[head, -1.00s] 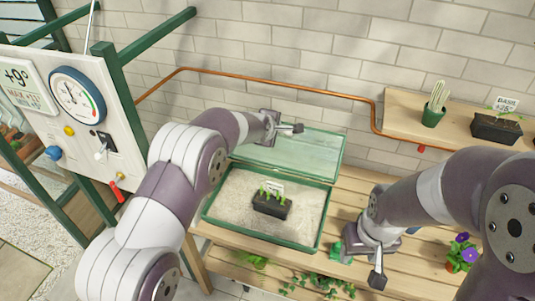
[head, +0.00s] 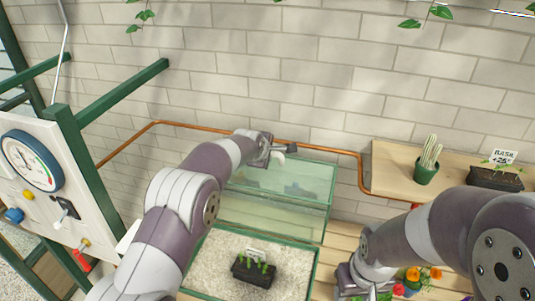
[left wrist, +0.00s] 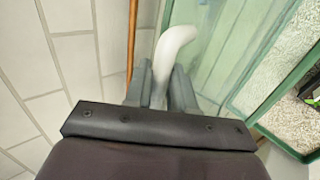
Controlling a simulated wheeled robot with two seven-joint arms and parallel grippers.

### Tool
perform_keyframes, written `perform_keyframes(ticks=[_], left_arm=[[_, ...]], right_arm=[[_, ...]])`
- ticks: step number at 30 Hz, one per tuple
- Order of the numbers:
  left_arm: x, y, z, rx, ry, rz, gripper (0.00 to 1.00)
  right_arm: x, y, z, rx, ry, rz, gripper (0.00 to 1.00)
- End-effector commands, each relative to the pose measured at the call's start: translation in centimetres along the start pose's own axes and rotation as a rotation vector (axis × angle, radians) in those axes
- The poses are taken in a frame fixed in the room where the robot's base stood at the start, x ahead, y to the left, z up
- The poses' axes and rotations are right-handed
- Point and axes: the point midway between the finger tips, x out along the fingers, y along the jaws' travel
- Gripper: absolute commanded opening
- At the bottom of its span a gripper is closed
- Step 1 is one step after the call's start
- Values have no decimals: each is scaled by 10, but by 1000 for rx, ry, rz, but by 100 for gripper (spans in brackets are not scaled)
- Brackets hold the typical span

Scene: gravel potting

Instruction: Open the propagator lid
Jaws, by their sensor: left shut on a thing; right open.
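The propagator's clear lid (head: 300,195) with its green frame stands raised at the back of the propagator tray (head: 316,268). My left gripper (head: 280,149) is at the lid's top edge. In the left wrist view my left gripper (left wrist: 163,88) is shut on a white curved handle (left wrist: 172,48) beside the lid's glass (left wrist: 225,45). The open tray holds pale grit and a black pot of seedlings (head: 254,270). My right gripper (head: 350,282) is open at the bottom edge of the head view, right of the tray; its fingertips are hard to make out.
A copper pipe (head: 215,131) runs along the brick wall behind the lid. A shelf (head: 395,178) at right holds a cactus (head: 428,160) and a black planter (head: 495,178). A panel with a dial (head: 30,160) stands at left. Flowers (head: 415,275) sit near my right arm.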

Motion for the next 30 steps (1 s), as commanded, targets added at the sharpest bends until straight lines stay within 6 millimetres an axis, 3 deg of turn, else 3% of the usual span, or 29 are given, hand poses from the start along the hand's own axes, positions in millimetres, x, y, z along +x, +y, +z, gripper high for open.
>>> perform_keyframes(ticks=[7, 8, 9, 10, 22, 26, 30], left_arm=[[2, -5, -2, -2, 2, -11, 0], [2, -5, -2, -2, 2, -11, 27], [2, -5, -2, -2, 2, -11, 40], [2, -5, -2, -2, 2, -11, 43], [-8, -4, -1, -1, 0, -4, 43], [-30, -5, -1, -1, 1, -2, 43], [-66, -6, -2, -2, 1, -2, 43]], right_arm=[[0, 0, 0, 0, 0, 0, 51], [0, 0, 0, 0, 0, 0, 51], [0, 0, 0, 0, 0, 0, 51], [0, 0, 0, 0, 0, 0, 51], [8, 0, 1, 0, 0, 0, 51], [22, 0, 3, 0, 0, 0, 51], [39, 0, 5, 0, 0, 0, 51]])
